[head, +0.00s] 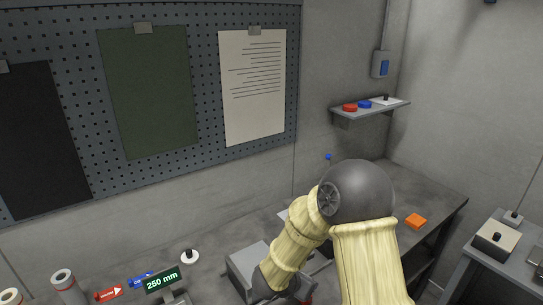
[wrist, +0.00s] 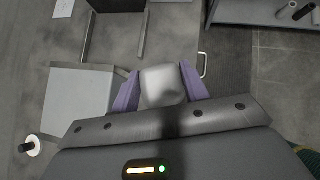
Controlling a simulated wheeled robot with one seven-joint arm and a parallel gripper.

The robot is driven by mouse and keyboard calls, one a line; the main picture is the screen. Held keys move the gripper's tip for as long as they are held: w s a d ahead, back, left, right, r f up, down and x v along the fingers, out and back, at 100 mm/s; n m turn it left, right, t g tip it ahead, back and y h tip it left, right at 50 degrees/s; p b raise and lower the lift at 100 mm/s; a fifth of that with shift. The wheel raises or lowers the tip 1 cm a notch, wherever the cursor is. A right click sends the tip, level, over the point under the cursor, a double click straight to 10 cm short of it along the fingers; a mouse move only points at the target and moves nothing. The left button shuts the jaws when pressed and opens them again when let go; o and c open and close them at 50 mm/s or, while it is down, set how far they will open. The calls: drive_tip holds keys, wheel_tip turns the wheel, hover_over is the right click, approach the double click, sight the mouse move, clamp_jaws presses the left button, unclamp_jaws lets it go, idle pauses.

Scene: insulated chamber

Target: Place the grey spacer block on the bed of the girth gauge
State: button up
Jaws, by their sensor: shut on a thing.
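The grey spacer block (wrist: 162,87) is pale grey and sits between the purple fingers of my gripper (wrist: 161,88) in the wrist view. The gripper is shut on it. In the head view my arm hides both the gripper and the block. A green display reading 250 mm (head: 163,280) stands at the bottom of the head view; I cannot tell whether it belongs to the girth gauge. In the wrist view a dark part with thin rails (wrist: 145,35) lies at the upper left, ahead of the block. I cannot tell for sure whether this is the gauge's bed.
A grey box (head: 247,262) is on the bench beside my arm; a pale box (wrist: 77,100) is left of the gripper in the wrist view. A white disc with a black knob (head: 190,257) lies nearby. A wall shelf (head: 372,110) holds small items.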

drive_tip(key=s+d+f+n+t+y, duration=0.1)
drive_tip(key=d+f+n+y, duration=0.1)
drive_tip(key=d, duration=0.4)
drive_tip(key=shift+d+n+t+y, duration=0.2)
drive_tip(key=shift+n+t+y, duration=0.3)
drive_tip(key=shift+n, duration=0.7)
